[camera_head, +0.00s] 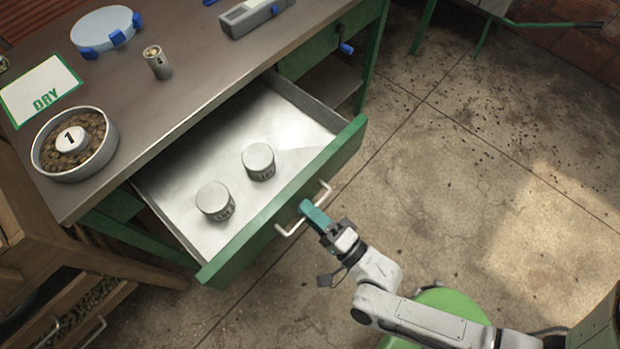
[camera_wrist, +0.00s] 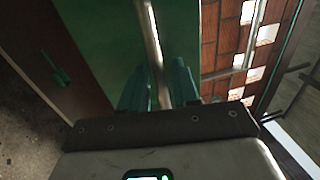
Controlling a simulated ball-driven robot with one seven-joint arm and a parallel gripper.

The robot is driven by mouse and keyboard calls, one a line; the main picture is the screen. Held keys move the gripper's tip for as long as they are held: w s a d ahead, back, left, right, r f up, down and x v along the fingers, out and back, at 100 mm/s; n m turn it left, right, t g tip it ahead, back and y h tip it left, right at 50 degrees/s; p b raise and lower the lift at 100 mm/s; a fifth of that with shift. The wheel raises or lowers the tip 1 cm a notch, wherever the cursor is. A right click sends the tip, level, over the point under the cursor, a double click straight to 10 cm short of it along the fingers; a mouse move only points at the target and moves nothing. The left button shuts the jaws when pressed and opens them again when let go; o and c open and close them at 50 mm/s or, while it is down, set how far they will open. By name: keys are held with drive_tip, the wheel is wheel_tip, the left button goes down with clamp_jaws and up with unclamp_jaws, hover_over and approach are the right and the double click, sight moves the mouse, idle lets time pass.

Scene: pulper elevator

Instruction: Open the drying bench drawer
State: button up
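The drying bench drawer (camera_head: 283,206) has a green front and a pale metal inside, and it stands pulled well out from under the bench top (camera_head: 170,115). Two round lidded tins, a left one (camera_head: 215,201) and a right one (camera_head: 258,162), stand upright in it. A pale bar handle (camera_head: 325,188) runs along the drawer front. My gripper (camera_head: 307,208) is at the middle of this handle. In the wrist view the handle (camera_wrist: 151,45) runs down between the two teal fingers (camera_wrist: 158,88). Whether the fingers press on the bar is hard to tell.
A wooden unit (camera_head: 70,265) stands at left. Floor to the right is open.

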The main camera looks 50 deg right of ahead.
drive_tip(key=s+f+b, duration=0.2)
drive_tip(key=s, duration=0.8)
drive_tip(key=shift+s, duration=0.35)
drive_tip(key=shift+f, duration=0.1)
